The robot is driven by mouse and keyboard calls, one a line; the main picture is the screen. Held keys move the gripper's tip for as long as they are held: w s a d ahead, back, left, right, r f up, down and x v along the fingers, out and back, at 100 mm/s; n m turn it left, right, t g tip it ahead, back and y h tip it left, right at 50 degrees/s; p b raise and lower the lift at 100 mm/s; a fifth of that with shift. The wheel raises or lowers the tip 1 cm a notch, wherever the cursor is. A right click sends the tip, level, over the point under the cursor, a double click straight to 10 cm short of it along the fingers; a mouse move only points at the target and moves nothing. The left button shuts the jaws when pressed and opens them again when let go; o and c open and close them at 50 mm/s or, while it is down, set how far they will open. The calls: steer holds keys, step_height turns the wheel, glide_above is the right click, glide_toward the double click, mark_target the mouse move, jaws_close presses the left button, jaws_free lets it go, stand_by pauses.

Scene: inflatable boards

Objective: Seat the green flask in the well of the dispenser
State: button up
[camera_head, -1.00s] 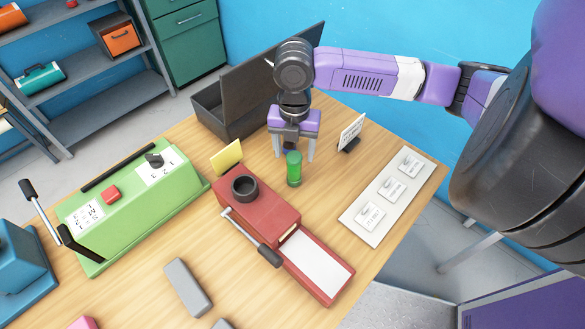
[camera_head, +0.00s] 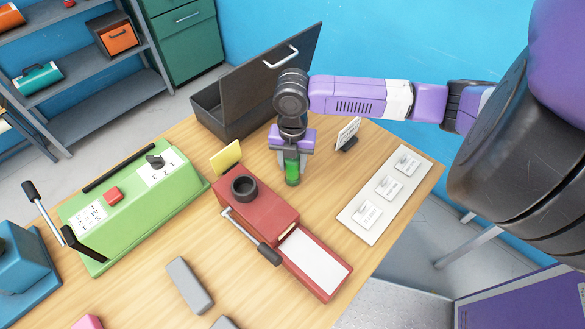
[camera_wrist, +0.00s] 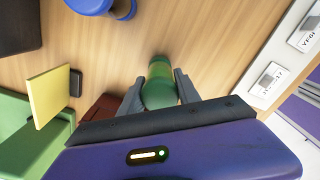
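The green flask (camera_head: 292,178) stands upright on the table, behind and to the right of the dispenser. My gripper (camera_head: 292,168) points down over it with a finger on each side. In the wrist view the flask (camera_wrist: 159,88) sits between the two fingers, which appear to touch its sides. Its upper part is hidden by the gripper in the head view. The red dispenser (camera_head: 262,206) has a dark ring-shaped well (camera_head: 244,187) on top, which looks empty, a side lever and a pale plate at its front.
A yellow card (camera_head: 226,157) stands behind the dispenser. A dark open box (camera_head: 225,112) is at the back. A white label strip (camera_head: 366,213) lies right, and a small sign (camera_head: 348,134) stands behind. A green machine (camera_head: 130,205) is left. A grey block (camera_head: 188,285) lies in front.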

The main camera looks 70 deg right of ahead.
jaws_close()
steer(key=shift+r, duration=0.15)
